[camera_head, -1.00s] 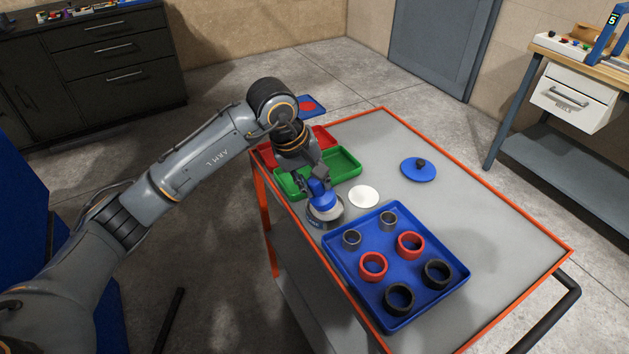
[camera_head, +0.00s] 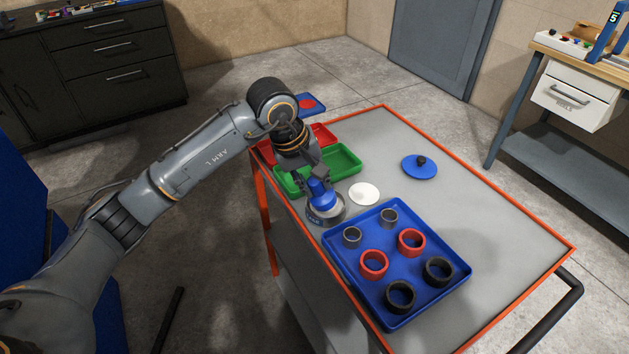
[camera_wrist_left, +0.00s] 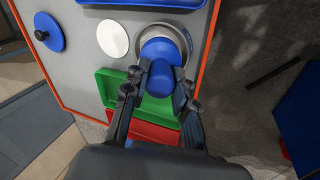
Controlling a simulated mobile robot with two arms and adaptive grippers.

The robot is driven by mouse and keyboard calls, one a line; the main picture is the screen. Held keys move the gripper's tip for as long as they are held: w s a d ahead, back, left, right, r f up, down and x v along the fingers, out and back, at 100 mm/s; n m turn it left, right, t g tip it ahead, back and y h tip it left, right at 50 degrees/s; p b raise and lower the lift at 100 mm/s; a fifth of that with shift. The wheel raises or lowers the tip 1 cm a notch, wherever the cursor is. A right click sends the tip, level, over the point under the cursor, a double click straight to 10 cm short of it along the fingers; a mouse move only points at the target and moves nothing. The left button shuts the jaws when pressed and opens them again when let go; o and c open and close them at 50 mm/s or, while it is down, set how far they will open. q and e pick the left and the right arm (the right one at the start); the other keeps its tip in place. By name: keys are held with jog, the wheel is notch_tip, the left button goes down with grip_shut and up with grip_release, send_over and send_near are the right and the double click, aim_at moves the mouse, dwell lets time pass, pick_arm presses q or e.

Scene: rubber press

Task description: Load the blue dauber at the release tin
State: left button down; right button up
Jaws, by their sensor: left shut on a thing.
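My left gripper (camera_head: 318,184) is shut on the blue dauber (camera_head: 321,197) and holds it upright at the release tin (camera_head: 326,214). The tin is a round grey metal tin near the left edge of the cart top. In the left wrist view, the dauber (camera_wrist_left: 160,62) sits between the fingers of the left gripper (camera_wrist_left: 158,84), with its round blue end within the rim of the tin (camera_wrist_left: 182,38). The contact between dauber and tin contents is hidden. My right gripper does not show.
A blue tray (camera_head: 334,247) with grey, red and black rings stands in front of the tin. A green tray (camera_head: 348,160) and a red tray (camera_head: 325,134) lie behind. A white disc (camera_head: 364,194) and a blue lid (camera_head: 420,168) lie to the right. The cart's right side is clear.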

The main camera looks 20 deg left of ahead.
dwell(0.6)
pick_arm(q)
jog(key=shift+b, duration=0.4)
dwell(0.4)
dwell(0.4)
jog(key=shift+r+p, duration=0.45)
jog(key=shift+r, duration=0.35)
jog(key=shift+r+p, duration=1.05)
jog(key=shift+r, duration=1.65)
